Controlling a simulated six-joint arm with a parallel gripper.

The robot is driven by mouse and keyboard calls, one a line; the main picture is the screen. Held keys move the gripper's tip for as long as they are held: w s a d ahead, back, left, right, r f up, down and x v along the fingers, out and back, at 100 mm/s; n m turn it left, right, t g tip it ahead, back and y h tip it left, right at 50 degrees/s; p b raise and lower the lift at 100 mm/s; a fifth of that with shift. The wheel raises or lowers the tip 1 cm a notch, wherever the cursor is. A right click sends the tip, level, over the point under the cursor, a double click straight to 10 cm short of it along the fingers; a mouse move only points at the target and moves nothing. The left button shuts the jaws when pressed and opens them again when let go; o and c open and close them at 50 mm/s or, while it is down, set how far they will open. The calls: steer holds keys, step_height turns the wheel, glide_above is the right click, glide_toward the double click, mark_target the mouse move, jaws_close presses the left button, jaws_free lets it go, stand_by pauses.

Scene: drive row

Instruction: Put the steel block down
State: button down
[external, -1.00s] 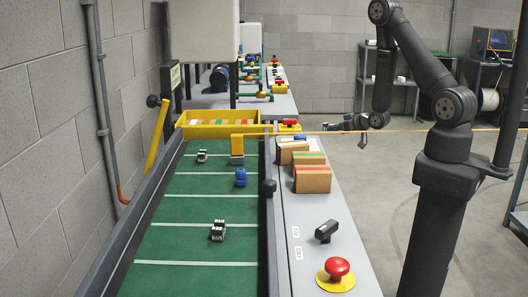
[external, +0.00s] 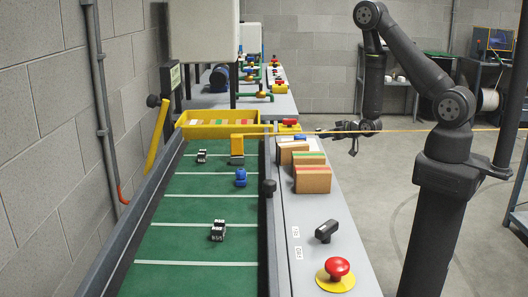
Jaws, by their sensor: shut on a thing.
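My gripper (external: 342,141) hangs at the end of my dark arm, to the right of the cardboard boxes and near the right edge of the grey bench. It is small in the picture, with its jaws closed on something. The steel block between the jaws is too small and dark to make out clearly. I see no surface touching it from below.
Cardboard boxes (external: 313,179) stand on the grey bench (external: 305,270), with a red button (external: 338,268) and a black knob (external: 326,232) nearer. A green belt (external: 185,250) carries small items. A yellow tray (external: 219,122) is behind. A thin yellow line crosses near the gripper.

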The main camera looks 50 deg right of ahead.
steer(key=shift+r, duration=0.1)
step_height(320, 180, up, 19)
steer(key=s+a+n+g+y, duration=0.4)
steer(key=s+a+n+y, duration=0.5)
steer(key=s, duration=0.3)
steer(key=shift+y, duration=0.3)
steer(key=a+f, duration=1.2)
steer(key=f, duration=0.1)
steer(key=shift+s+a, duration=0.15)
steer(key=shift+s, duration=0.05)
steer(key=shift+f, duration=1.9)
steer(key=shift+f, duration=0.15)
